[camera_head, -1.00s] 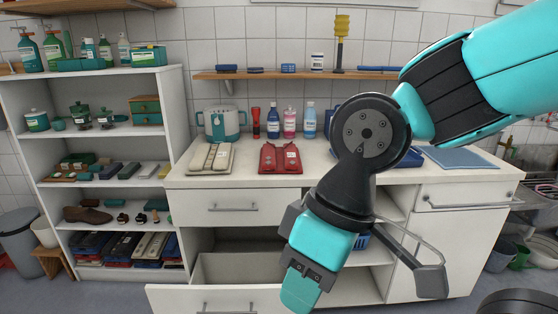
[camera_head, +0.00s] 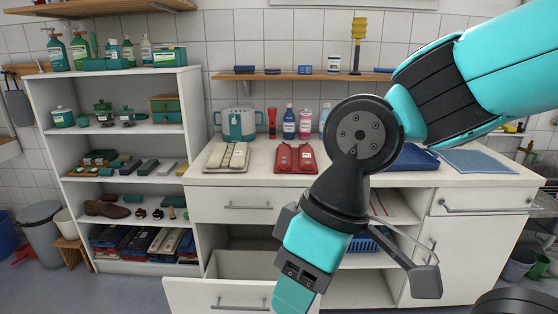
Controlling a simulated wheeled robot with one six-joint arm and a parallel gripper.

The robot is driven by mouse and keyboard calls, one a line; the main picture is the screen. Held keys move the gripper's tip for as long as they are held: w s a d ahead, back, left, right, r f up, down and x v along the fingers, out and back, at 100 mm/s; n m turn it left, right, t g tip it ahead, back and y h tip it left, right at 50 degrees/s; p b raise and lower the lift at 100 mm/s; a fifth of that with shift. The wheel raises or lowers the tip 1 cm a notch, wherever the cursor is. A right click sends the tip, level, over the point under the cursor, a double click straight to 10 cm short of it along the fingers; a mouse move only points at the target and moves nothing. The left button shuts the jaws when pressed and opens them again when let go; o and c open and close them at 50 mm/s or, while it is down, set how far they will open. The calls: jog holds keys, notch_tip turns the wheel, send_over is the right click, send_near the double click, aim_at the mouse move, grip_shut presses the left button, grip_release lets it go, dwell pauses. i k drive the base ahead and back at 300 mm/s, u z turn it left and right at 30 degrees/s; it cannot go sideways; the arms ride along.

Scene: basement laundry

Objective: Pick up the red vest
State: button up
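The red vest (camera_head: 295,158) lies folded flat on the white countertop (camera_head: 440,178), to the right of a folded beige garment (camera_head: 228,156). It is fully in view and nothing covers it. My gripper (camera_head: 297,290) hangs low in front of the counter, over the pulled-out drawer and well below the vest, apart from it. One teal finger points down; the other finger is not clearly seen, so I cannot tell whether the gripper is open.
A lower drawer (camera_head: 240,297) stands pulled out. Behind the vest stand a white and teal pot (camera_head: 238,124), a red flashlight (camera_head: 272,122) and several bottles. A blue item (camera_head: 415,160) lies to the right. A full shelf unit (camera_head: 188,95) stands left.

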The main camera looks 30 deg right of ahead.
aim_at(301, 159)
jog(key=u, duration=2.45)
jog(key=k, duration=1.7)
jog(key=z, duration=1.75)
jog(key=i, duration=1.7)
